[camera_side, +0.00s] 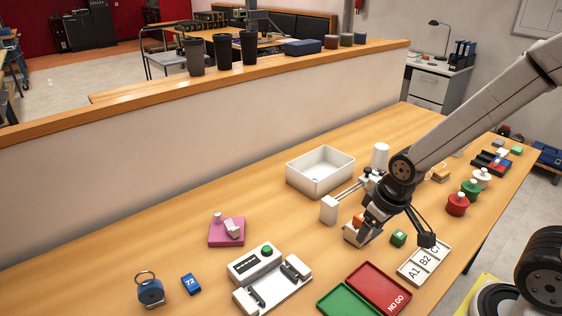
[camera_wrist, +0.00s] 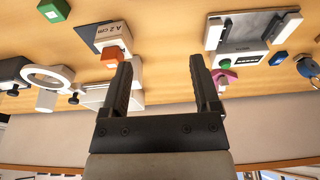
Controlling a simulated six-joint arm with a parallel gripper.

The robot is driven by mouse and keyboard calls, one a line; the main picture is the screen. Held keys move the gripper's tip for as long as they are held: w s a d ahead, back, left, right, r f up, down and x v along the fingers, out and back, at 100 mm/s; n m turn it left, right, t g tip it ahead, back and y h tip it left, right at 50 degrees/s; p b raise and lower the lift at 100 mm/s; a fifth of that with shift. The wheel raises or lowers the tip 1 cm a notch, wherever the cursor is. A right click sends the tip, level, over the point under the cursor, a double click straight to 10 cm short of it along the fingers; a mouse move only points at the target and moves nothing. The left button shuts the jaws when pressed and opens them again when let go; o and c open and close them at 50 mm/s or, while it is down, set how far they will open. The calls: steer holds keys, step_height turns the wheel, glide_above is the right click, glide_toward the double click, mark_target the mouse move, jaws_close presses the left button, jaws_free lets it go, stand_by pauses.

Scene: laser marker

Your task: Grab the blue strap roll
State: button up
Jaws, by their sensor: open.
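In the side view, my gripper (camera_side: 366,236) is over the right-middle of the table, well to the right of the roll. Its fingertips are hard to make out there.
A white fixture with a green button (camera_side: 267,249), a blue tag marked 72 (camera_side: 191,284) and a pink block (camera_side: 227,232) lie between my gripper and the roll. A white bin (camera_side: 320,183) stands behind. Red and green trays (camera_side: 379,288) are in front.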

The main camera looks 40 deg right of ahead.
steer(key=w+a+f+m+g+y, duration=0.1)
steer(key=w+a+f+m+y, duration=0.15)
steer(key=w+a+m, duration=0.35)
steer(key=w+a+f+m+g+y, duration=0.1)
steer(key=w+a+f+m+y, duration=0.15)
steer(key=w+a, duration=0.45)
steer(key=m+t+y, duration=0.2)
steer(key=m+y, duration=0.6)
steer(key=m, duration=0.4)
glide_toward(158, 283)
steer(key=x, duration=0.4)
steer(key=shift+a+f, duration=0.1)
steer(key=shift+a, duration=0.1)
steer(key=shift+x, duration=1.25)
steer(key=shift+a, duration=0.1)
steer(key=shift+x, duration=2.55)
jaws_close()
